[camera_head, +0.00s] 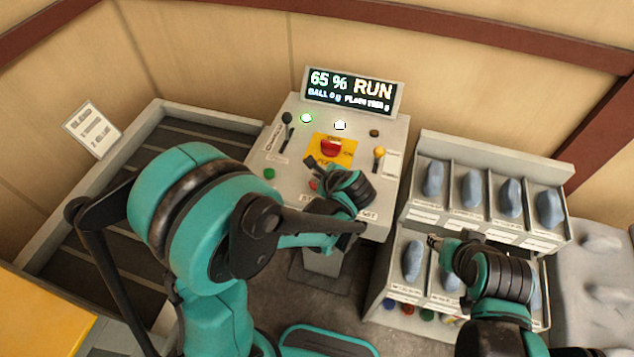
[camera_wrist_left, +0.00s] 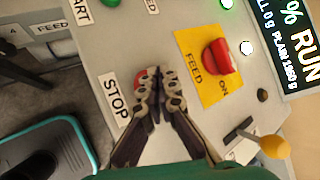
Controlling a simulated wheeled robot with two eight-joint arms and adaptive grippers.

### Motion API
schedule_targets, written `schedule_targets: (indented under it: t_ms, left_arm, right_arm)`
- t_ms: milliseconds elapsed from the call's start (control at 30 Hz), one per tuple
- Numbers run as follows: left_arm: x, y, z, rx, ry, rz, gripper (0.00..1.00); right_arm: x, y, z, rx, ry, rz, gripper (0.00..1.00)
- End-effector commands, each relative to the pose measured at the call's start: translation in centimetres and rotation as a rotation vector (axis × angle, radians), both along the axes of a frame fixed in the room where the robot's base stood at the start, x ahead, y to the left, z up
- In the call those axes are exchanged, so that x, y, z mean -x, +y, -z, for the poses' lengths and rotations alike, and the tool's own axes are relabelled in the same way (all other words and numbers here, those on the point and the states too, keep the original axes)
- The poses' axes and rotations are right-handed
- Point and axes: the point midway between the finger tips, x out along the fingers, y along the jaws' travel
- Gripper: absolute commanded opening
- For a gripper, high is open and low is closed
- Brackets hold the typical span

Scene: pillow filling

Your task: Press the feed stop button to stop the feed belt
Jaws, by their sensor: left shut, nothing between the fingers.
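A grey control panel (camera_head: 281,148) stands in the middle of the head view. A small red button (camera_head: 313,184) is on its lower part. In the left wrist view the red button (camera_wrist_left: 139,77) is by the STOP label (camera_wrist_left: 115,98) and partly hidden by my fingers. My left gripper (camera_wrist_left: 158,82) is shut and empty, with its tips right beside the button in the picture. I cannot tell whether they touch it. In the head view the left gripper (camera_head: 315,166) is over the panel. My right gripper (camera_head: 436,241) is at the lower bins; its opening is unclear.
A large red switch (camera_head: 331,147) sits on a yellow plate close above the left fingertips. A green button (camera_head: 269,174) and a yellow-knobbed lever (camera_head: 379,153) are nearby. The display (camera_head: 352,92) reads 65 % RUN. A bin rack (camera_head: 490,152) stands to the right.

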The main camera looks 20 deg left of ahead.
Motion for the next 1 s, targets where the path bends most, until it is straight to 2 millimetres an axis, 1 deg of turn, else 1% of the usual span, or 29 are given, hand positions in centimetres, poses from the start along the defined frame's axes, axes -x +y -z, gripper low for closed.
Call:
schedule_targets:
  t_ms: [33,133,500,1000]
  left_arm:
    - [0.0,0.0,0.37,0.0,0.0,0.0,0.0]
    - [0.01,0.0,0.62,0.0,0.0,0.0,0.0]
    - [0.01,0.01,0.55,0.0,0.0,0.0,0.0]
    - [0.01,-0.01,1.11,0.0,0.0,0.0,0.0]
  right_arm:
    - [0.0,0.0,0.41,0.0,0.0,0.0,0.4]
    - [0.0,0.0,0.72,0.0,0.0,0.0,0.4]
    - [0.01,0.0,0.64,0.0,0.0,0.0,0.4]
    - [0.0,0.0,1.23,0.0,0.0,0.0,0.4]
